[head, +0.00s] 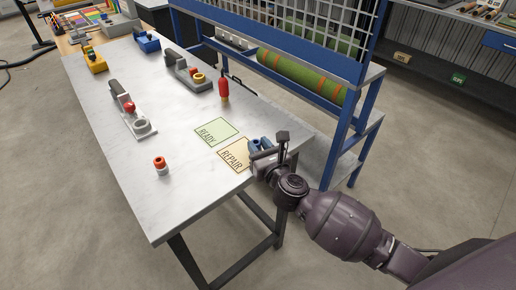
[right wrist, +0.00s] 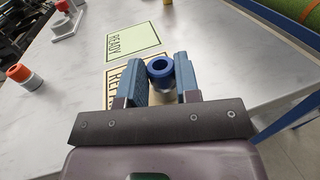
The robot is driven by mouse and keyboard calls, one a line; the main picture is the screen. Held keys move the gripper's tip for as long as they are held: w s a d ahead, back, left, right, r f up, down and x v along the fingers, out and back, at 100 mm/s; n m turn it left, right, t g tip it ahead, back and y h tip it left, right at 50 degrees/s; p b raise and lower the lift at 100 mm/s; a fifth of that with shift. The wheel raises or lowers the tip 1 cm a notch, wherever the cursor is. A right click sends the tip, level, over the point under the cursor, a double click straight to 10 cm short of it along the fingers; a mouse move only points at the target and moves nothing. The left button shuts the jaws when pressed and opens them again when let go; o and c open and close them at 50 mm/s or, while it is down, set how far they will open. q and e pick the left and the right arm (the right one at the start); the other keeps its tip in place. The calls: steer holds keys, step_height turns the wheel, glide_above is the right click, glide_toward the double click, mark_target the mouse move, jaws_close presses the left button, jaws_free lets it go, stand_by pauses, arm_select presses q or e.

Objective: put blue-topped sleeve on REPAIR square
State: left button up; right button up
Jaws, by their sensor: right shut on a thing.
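The blue-topped sleeve (right wrist: 160,70) is between the fingers of my right gripper (right wrist: 160,78) in the right wrist view, its ring-shaped top facing the camera. The gripper is shut on it. In the head view my right gripper (head: 261,145) is at the table's right edge, beside the REPAIR square; the sleeve cannot be made out clearly there. The tan REPAIR square (head: 236,156) lies right of the green READY square (head: 216,131). In the right wrist view the fingers and sleeve partly hide the REPAIR square (right wrist: 117,74). I cannot tell whether the sleeve touches the table. My left gripper is out of view.
An orange-topped sleeve (head: 161,165) stands on the table (head: 185,195). Grey fixtures (head: 133,116) with red parts and a red-handled tool (head: 223,90) stand farther back. A blue rack (head: 359,140) with green rolls stands close behind the right edge. The table front is clear.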

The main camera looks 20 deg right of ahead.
steer(key=shift+f, duration=0.2)
steer(key=o, duration=1)
steer(key=shift+c, duration=0.2)
